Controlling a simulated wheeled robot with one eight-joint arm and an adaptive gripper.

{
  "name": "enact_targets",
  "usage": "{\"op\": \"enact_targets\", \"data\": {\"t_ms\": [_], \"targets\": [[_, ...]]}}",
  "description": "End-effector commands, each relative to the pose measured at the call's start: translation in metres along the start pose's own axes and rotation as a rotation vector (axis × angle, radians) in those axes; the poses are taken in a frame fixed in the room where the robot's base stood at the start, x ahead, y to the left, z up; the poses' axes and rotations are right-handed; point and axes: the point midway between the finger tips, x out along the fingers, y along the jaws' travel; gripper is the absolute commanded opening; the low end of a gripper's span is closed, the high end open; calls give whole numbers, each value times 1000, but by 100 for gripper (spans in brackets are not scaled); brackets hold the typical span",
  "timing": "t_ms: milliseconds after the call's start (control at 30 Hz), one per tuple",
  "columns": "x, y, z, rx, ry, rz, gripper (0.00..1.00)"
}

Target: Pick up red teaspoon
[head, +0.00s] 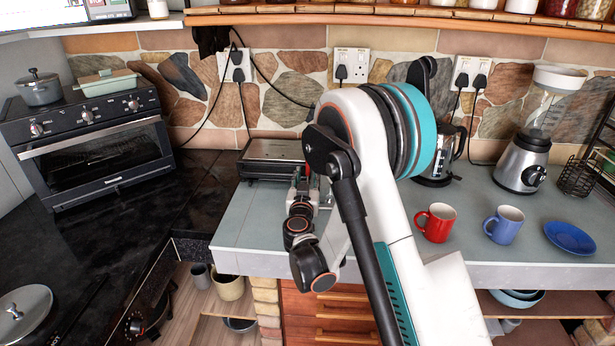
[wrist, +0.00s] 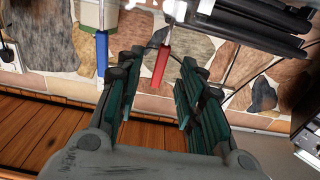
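A red handle, apparently that of the red teaspoon (wrist: 161,63), shows in the wrist view just beyond and between my fingertips. A pale part continues from its upper end. My gripper (wrist: 163,66) is open, with a finger on each side and a visible gap to the handle. In the head view my gripper (head: 306,178) points away over the counter, in front of the grey grill. A small red sliver shows beside it there, too small to identify surely. My arm hides part of the counter.
A blue handle (wrist: 102,54) hangs left of the red one in the wrist view. The grey grill (head: 272,151) stands behind my gripper. A red mug (head: 436,224), blue mug (head: 504,226), blue plate (head: 570,237), kettle (head: 438,158) and blender (head: 524,157) stand right.

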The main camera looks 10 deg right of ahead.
Motion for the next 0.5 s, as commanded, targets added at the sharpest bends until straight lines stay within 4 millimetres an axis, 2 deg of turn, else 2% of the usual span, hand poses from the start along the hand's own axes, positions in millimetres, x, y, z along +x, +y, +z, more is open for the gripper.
{"op": "enact_targets", "data": {"t_ms": [300, 500], "targets": [[40, -2, 1, 0, 0, 1, 35], [52, -2, -1, 0, 0, 0, 35]]}}
